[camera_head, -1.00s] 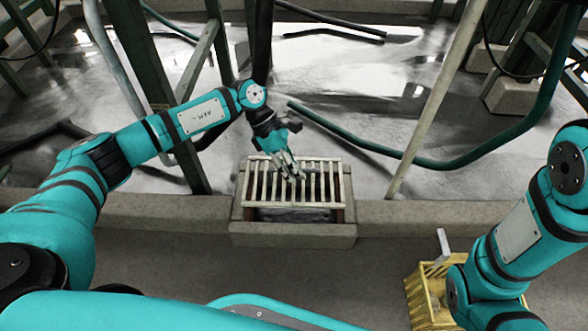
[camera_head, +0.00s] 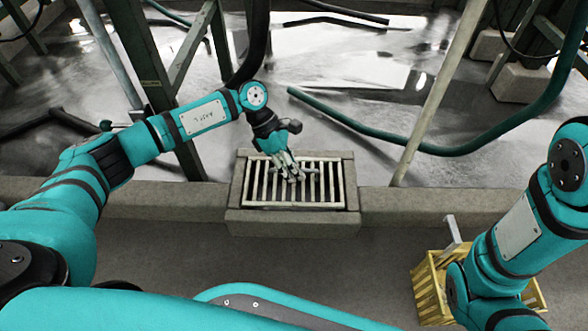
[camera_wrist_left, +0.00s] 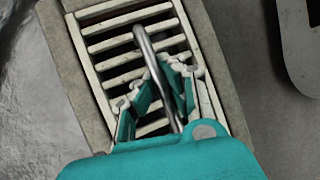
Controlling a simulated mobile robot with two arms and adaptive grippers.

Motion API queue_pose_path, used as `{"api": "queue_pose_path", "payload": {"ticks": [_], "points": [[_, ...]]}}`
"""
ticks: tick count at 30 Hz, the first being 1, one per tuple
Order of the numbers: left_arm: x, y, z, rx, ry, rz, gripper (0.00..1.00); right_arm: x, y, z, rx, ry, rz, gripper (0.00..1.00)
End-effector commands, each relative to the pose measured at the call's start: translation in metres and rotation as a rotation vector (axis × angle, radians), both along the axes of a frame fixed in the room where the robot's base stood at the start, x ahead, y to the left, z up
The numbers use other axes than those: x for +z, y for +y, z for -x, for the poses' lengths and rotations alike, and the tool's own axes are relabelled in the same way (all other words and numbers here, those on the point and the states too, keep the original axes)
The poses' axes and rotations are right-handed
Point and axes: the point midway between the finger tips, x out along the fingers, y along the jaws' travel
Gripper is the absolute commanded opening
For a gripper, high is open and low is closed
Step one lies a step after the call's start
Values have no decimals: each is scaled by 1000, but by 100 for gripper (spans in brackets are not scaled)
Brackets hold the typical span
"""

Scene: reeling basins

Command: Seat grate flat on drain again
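The pale slatted grate (camera_head: 261,184) lies within the stone surround of the drain (camera_head: 290,222) in the head view, and looks about level with its rim. In the left wrist view the grate (camera_wrist_left: 112,46) shows dark gaps between its slats and a thin grey metal bar (camera_wrist_left: 147,48) running across them. My left gripper (camera_head: 293,178) is low over the middle of the grate. Its fingers (camera_wrist_left: 161,72) are close on both sides of the bar and appear shut on it. The fingers hide part of the grate. My right gripper is not visible.
A yellow crate (camera_head: 428,291) with a grey upright piece (camera_head: 452,235) stands at the lower right, partly behind my right arm. A stone kerb (camera_head: 170,203) runs either side of the drain. A green hose (camera_head: 400,145) and a slanted pole (camera_head: 430,110) are beyond on wet floor.

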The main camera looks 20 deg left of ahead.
Motion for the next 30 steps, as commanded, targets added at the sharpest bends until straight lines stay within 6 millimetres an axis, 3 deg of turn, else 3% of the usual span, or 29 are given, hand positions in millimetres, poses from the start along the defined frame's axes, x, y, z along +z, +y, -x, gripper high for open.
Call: {"api": "queue_pose_path", "payload": {"ticks": [27,30], "points": [[-7,-1,-1,1,-3,5,0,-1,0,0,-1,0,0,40],[-7,-1,-1,1,-3,5,13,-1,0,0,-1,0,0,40]]}}
